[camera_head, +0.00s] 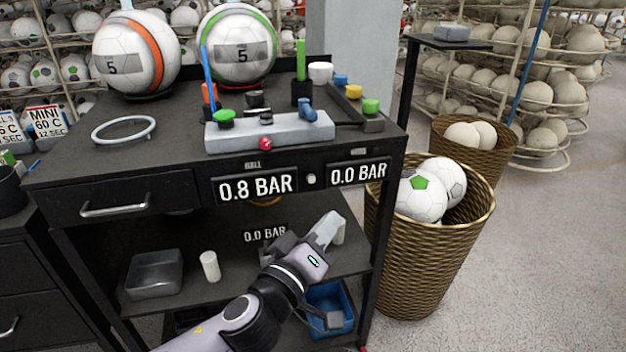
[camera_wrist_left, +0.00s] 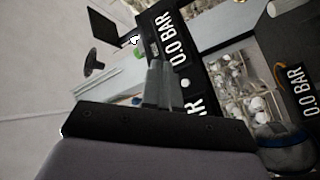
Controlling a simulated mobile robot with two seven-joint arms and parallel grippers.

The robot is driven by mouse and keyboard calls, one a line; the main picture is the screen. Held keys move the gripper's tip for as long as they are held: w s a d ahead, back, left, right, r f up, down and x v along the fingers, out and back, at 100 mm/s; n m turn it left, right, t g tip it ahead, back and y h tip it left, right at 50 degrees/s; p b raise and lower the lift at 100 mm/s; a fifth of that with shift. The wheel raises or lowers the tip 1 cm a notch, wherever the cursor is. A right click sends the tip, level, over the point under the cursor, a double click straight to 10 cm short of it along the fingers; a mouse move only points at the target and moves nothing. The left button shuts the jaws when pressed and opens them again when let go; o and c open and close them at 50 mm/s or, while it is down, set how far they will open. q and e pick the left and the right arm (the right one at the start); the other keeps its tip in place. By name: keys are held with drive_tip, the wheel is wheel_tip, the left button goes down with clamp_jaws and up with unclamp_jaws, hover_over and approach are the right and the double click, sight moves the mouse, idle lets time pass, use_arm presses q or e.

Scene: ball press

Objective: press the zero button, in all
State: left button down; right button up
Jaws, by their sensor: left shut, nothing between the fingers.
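The small round white button (camera_head: 311,179) sits on the dark front panel between the display reading 0.8 BAR (camera_head: 255,186) and the display reading 0.0 BAR (camera_head: 358,173). I take it for the zero button. My left gripper (camera_head: 331,224) is below the button, in front of the lower shelf, with its shut, empty fingers pointing up and apart from the button. In the left wrist view the shut fingers (camera_wrist_left: 162,84) point towards the panel, and the button (camera_wrist_left: 185,83) shows beside them. My right gripper is not in view.
A red knob (camera_head: 265,143) sits at the front of the grey block on the bench top. Another 0.0 BAR display (camera_head: 265,234) is lower down, partly behind my arm. A wicker basket (camera_head: 405,265) of balls stands close on the right. Open floor lies beyond it.

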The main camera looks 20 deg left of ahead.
sight(311, 179)
use_arm(q)
drive_tip(key=w+a, duration=0.5)
drive_tip(key=w, duration=0.2)
drive_tip(key=shift+w, duration=0.15)
idle(0.3)
drive_tip(key=shift+w, duration=0.15)
idle(1.9)
drive_tip(key=shift+w+a, duration=0.2)
drive_tip(key=shift+w+a, duration=0.3)
drive_tip(key=shift+w, duration=0.1)
idle(0.7)
idle(0.3)
drive_tip(key=shift+s+d, duration=0.5)
drive_tip(key=shift+s, duration=0.25)
